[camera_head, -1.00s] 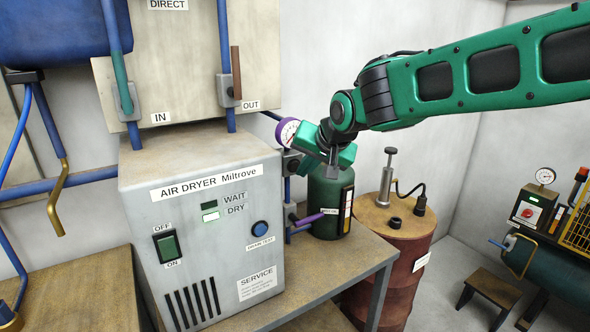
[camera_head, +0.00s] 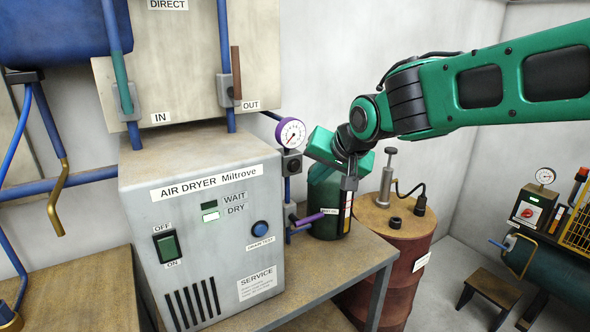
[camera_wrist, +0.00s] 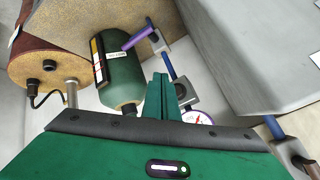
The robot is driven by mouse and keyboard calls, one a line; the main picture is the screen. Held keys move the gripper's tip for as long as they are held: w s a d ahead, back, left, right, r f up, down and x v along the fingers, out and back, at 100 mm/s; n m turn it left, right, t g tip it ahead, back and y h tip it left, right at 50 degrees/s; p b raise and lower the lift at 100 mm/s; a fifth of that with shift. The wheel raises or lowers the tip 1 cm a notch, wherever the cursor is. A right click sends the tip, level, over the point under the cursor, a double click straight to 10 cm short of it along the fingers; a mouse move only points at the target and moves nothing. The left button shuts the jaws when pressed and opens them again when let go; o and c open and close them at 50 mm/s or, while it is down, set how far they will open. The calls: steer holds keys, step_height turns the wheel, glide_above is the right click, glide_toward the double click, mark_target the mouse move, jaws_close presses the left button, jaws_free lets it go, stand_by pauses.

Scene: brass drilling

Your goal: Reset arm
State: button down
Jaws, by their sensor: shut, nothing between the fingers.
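My gripper (camera_head: 349,184) is at the end of my green arm, which reaches in from the upper right. In the head view it hangs in front of the dark green bottle (camera_head: 322,212) and hides part of it. In the wrist view my gripper (camera_wrist: 160,82) has its green fingers together, with nothing between them. The green bottle (camera_wrist: 122,72) shows there to the left of the fingers, apart from them. The purple-rimmed gauge (camera_head: 291,133) is left of my gripper. The purple lever (camera_head: 308,219) sticks out in front of the bottle and is clear of the fingers.
The grey air dryer (camera_head: 205,225) stands on the table (camera_head: 340,262) at the left. A red-brown drum (camera_head: 385,268) with a pump (camera_head: 386,180) on top is right of the bottle. A low stool (camera_head: 492,293) and a compressor (camera_head: 555,270) are further right.

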steer(key=shift+s+d, duration=0.1)
steer(key=s+d+f+m+g+h, duration=0.15)
steer(key=s+d, duration=0.25)
steer(key=d, duration=0.6)
steer(key=s+d+f+g+h, duration=0.1)
steer(key=s+d+f+h, duration=0.2)
steer(key=d, duration=0.6)
steer(key=s+d+f+m+g, duration=0.15)
steer(key=s+d, duration=0.35)
steer(key=d, duration=0.5)
steer(key=s+d+f+g, duration=0.1)
steer(key=s+d+f, duration=0.1)
steer(key=s, duration=0.5)
steer(key=s+d+f+m+g, duration=0.1)
steer(key=s+d, duration=0.3)
steer(key=s, duration=0.4)
steer(key=s+d+f+g, duration=0.2)
steer(key=s+d+f, duration=0.1)
steer(key=s, duration=0.4)
steer(key=shift+s+d+f+m, duration=0.2)
steer(key=shift+s+f+m, duration=0.1)
steer(key=shift+f, duration=0.2)
steer(key=shift+y, duration=0.25)
steer(key=shift+w+f, duration=0.25)
steer(key=shift+w, duration=0.4)
